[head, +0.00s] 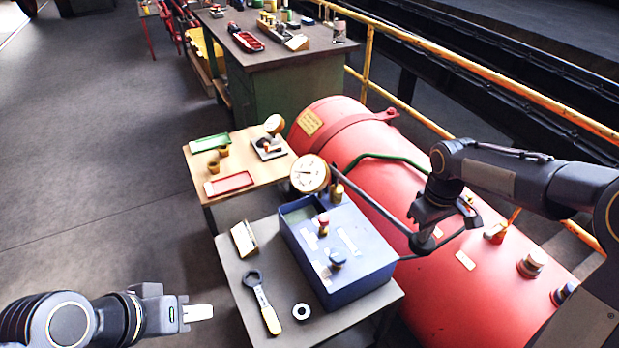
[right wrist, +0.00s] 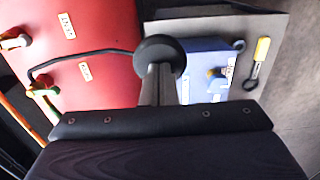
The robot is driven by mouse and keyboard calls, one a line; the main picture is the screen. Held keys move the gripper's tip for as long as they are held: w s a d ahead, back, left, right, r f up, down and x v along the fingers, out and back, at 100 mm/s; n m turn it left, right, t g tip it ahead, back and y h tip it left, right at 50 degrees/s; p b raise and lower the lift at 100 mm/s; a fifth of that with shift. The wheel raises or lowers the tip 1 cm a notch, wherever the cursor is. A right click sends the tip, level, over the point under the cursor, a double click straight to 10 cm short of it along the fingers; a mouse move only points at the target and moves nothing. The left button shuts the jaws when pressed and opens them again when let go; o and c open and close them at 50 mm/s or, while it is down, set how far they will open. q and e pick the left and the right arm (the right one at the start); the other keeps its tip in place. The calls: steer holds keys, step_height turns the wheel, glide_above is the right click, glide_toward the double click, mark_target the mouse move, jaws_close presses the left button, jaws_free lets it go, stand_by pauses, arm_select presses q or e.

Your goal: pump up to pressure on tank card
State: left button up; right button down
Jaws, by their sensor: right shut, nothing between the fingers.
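The red tank (head: 335,115) lies on its side, with a yellow card (head: 310,122) on its far end; the card's writing is too small to read. The blue pump box (head: 345,250) stands on a grey table, with a round white gauge (head: 309,173) above its far end. A long dark lever (head: 375,210) slants from there to a round black knob (head: 423,243). My right gripper (head: 428,226) is shut and empty, its fingertips at the knob (right wrist: 160,50); I cannot tell if they touch. My left gripper (head: 200,312) is left of the table, its jaw gap not visible.
A wooden table (head: 245,145) with red and green trays stands behind. Yellow railing (head: 450,60) runs beyond the tank. Floor at left is clear.

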step_height(320, 180, down, 13)
steer(key=b, duration=0.8)
step_height(320, 180, up, 17)
steer(key=p, duration=1.3)
steer(key=shift+w, duration=0.1)
steer(key=shift+f, duration=0.15)
steer(key=shift+f, duration=0.1)
step_height(320, 180, down, 16)
steer(key=b, duration=1.2)
step_height(320, 180, up, 16)
steer(key=p, duration=1.3)
steer(key=shift+r, duration=0.2)
steer(key=shift+f, duration=0.1)
